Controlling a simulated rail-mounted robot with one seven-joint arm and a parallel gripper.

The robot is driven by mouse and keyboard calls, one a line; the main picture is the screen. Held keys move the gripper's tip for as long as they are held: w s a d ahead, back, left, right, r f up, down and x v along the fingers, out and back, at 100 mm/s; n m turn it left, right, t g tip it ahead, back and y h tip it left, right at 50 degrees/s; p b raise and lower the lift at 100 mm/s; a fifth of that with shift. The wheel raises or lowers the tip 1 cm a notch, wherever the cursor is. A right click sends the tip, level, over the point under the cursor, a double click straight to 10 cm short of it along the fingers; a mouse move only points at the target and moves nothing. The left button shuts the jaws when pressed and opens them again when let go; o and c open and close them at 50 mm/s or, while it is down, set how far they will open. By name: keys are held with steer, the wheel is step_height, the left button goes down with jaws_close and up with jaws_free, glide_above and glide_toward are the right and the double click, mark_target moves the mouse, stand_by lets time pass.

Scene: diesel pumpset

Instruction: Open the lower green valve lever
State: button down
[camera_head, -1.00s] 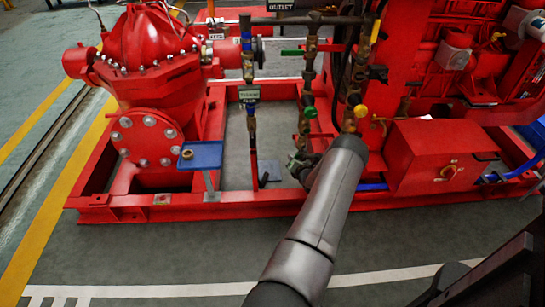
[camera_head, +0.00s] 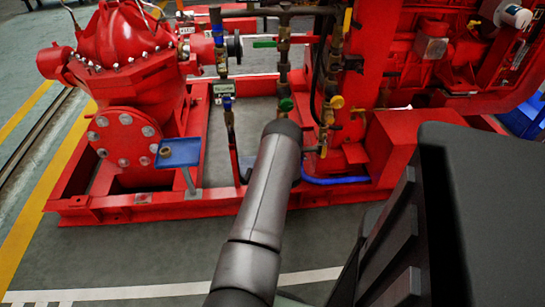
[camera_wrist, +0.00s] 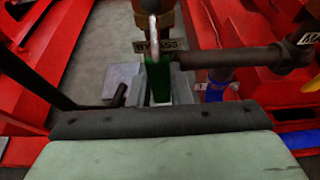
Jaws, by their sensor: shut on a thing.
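The green lever (camera_wrist: 157,82) shows in the wrist view below a curved metal piece and in front of a "BYPASS" plate (camera_wrist: 162,46). My gripper (camera_wrist: 158,92) is shut on this lever, with a grey finger on each side of it.
A brass valve with a yellow handle (camera_head: 337,102) stands close right of my arm. A thin pipe with a blue fitting (camera_head: 227,103) and a blue plate on a stand (camera_head: 178,153) are to the left. The red base frame (camera_head: 120,207) runs below; the floor in front is clear.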

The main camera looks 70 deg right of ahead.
steer(key=shift+s, duration=0.15)
steer(key=c, duration=1.3)
jaws_free()
steer(key=p+v, duration=0.4)
steer(key=v, duration=1.3)
steer(key=shift+a+r, duration=0.2)
